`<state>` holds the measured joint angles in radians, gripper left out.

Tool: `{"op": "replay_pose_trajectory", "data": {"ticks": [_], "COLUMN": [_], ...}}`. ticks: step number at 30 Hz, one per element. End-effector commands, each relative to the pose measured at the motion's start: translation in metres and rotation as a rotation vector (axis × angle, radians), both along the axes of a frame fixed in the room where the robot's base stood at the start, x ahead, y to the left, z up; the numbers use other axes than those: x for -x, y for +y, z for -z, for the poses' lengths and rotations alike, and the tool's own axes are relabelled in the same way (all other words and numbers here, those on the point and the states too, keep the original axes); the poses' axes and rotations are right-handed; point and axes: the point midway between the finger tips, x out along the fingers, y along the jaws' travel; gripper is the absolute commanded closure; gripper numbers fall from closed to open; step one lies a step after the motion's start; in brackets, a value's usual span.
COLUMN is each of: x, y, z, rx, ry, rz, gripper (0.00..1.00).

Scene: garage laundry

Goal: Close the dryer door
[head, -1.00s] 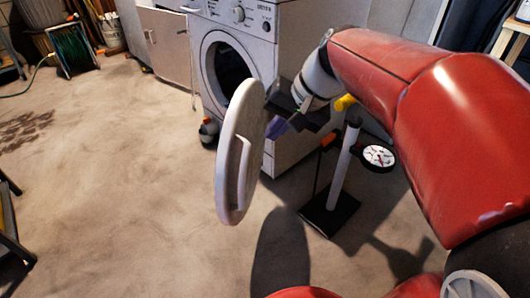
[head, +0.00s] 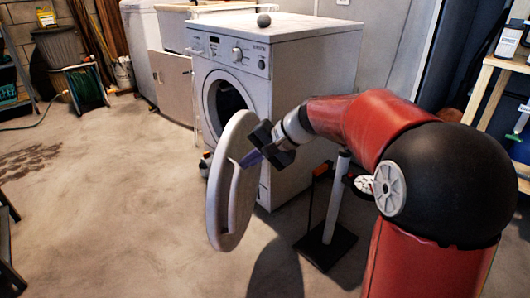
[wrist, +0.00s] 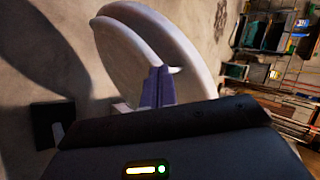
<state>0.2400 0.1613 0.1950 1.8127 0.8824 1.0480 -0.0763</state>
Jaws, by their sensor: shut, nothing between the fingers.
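The white dryer (head: 262,90) stands at the back centre in the head view, its round dark opening (head: 228,100) uncovered. Its round white door (head: 221,200) stands wide open, swung out from the front, with a handle bar on its face. The door also fills the upper middle of the wrist view (wrist: 120,62). My gripper (head: 251,158) is at the right side of the door in the head view, its purple fingers together and empty. In the wrist view the fingers (wrist: 156,84) overlap the door's face near its handle; I cannot tell whether they touch it.
A black-based stand with a pale post (head: 337,205) is on the floor right of the dryer, close under my arm. A dark grey ball (head: 263,20) lies on the dryer top. A wooden shelf (head: 495,80) is at the right.

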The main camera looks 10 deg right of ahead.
Motion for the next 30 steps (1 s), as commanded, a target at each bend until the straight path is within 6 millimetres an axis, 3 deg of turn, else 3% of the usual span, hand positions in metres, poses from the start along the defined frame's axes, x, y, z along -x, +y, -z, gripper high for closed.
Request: {"op": "replay_pose_trajectory", "data": {"ticks": [6, 23, 30], "x": [-0.011, -0.015, -0.022], "y": [0.028, 0.037, 0.063], "z": [-0.002, -0.003, -0.006], "rx": [0.000, 0.001, 0.000], "ry": [-0.002, -0.001, -0.001], "rz": [-0.001, 0.003, 0.058], "gripper": [1.00, 1.00, 1.00]}}
